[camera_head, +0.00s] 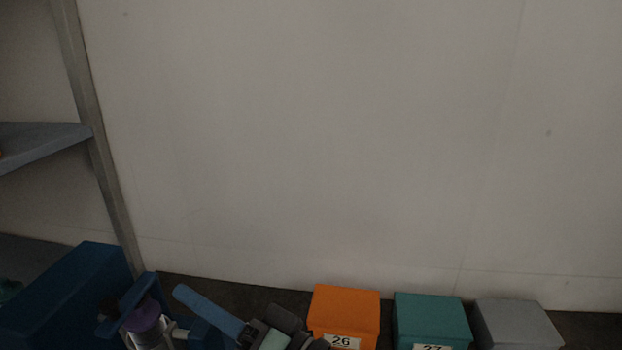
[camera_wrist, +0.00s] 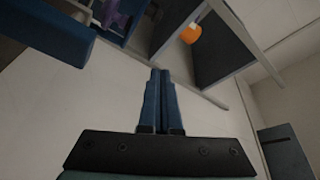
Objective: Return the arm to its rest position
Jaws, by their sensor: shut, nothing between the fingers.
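My gripper (camera_wrist: 159,74) shows in the wrist view with its two blue fingers side by side, shut and empty. In the head view my gripper (camera_head: 181,292) shows at the bottom edge, its blue fingers pointing up and left. Most of my arm is out of view. The fingers are clear of the boxes to their right. A blue machine (camera_head: 70,300) with a purple-topped part (camera_head: 144,318) stands to their left, and its lower part is cut off.
An orange box (camera_head: 346,308), a teal box (camera_head: 431,315) and a grey box (camera_head: 517,322) stand in a row at the bottom right. A shelf (camera_head: 40,143) with a metal post is at the left. The pale wall (camera_head: 330,140) behind is bare.

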